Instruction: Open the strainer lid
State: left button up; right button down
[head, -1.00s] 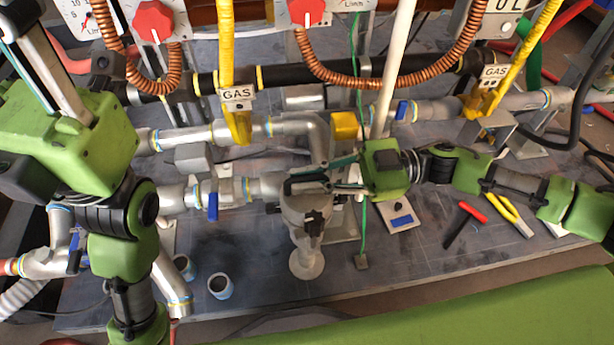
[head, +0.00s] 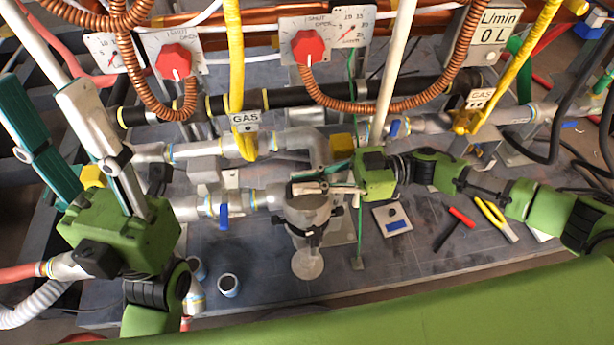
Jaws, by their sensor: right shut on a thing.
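The grey metal strainer (head: 308,214) stands upright among the pipes at the middle of the head view, with dark clamps around its upper body. My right gripper (head: 308,182) reaches in from the right at its top and is shut on the strainer lid. The fingers cover much of the lid, so I cannot tell whether it is seated or raised. My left gripper (head: 45,92) is at the far left, well away from the strainer. Its two long fingers point up and stand apart, with nothing between them.
A white pole (head: 392,75) rises behind my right gripper. Red-handled (head: 461,216) and yellow-handled tools (head: 492,215) lie on the board at right. Two small cups sit at front left.

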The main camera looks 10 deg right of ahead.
jog(key=shift+w+d+r+p, duration=0.1)
jog(key=shift+w+r+p, duration=0.25)
jog(key=shift+w, duration=0.55)
jog(key=shift+f, duration=0.1)
jog(key=c, duration=2.1)
grip_release()
jog(key=shift+f, duration=0.1)
jog(key=shift+d, duration=0.1)
jog(key=d, duration=1.2)
